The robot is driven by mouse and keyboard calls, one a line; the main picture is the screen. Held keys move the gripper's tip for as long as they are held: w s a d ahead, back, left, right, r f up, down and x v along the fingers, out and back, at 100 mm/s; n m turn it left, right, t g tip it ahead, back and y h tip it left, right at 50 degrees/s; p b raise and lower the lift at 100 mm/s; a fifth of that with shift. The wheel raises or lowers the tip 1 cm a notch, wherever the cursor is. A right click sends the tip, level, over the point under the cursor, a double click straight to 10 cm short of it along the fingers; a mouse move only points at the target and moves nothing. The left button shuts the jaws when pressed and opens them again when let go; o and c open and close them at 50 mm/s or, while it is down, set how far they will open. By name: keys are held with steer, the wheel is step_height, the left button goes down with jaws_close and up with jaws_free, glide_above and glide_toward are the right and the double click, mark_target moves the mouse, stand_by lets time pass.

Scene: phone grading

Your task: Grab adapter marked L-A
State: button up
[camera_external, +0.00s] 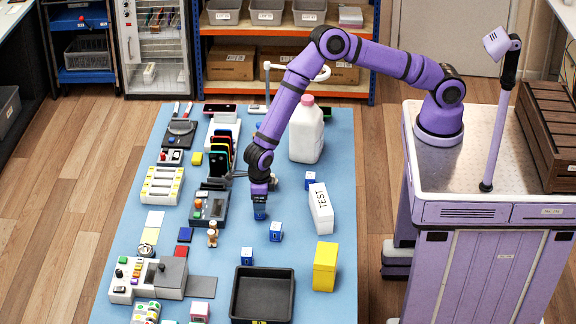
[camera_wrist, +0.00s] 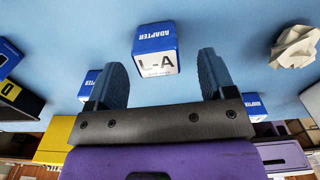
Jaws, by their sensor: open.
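The blue adapter with a white label marked L-A (camera_wrist: 156,50) lies on the blue table top in the wrist view, just beyond the fingertips and between their lines. My gripper (camera_wrist: 163,72) is open and empty, with one finger on each side of the gap. In the external view my gripper (camera_external: 260,205) points down over the middle of the table. A blue block shape shows right at its fingertips there; I cannot tell finger from adapter. Other blue adapters sit nearby in the external view, at the right (camera_external: 310,180), in front (camera_external: 276,231) and nearer the tray (camera_external: 247,257).
A white TEST box (camera_external: 320,208), a yellow box (camera_external: 325,267) and a white jug (camera_external: 307,135) stand to the right. A black tray (camera_external: 262,315) lies in front. Devices and phones in a rack (camera_external: 221,150) crowd the left. A pale faceted object (camera_wrist: 295,48) shows in the wrist view.

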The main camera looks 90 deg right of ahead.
step_height(320, 180, down, 4)
steer(key=shift+w+a+r, duration=0.1)
steer(key=shift+a, duration=0.05)
steer(key=shift+c, duration=0.2)
steer(key=c, duration=1)
steer(key=shift+o, duration=0.2)
steer(key=shift+r, duration=0.1)
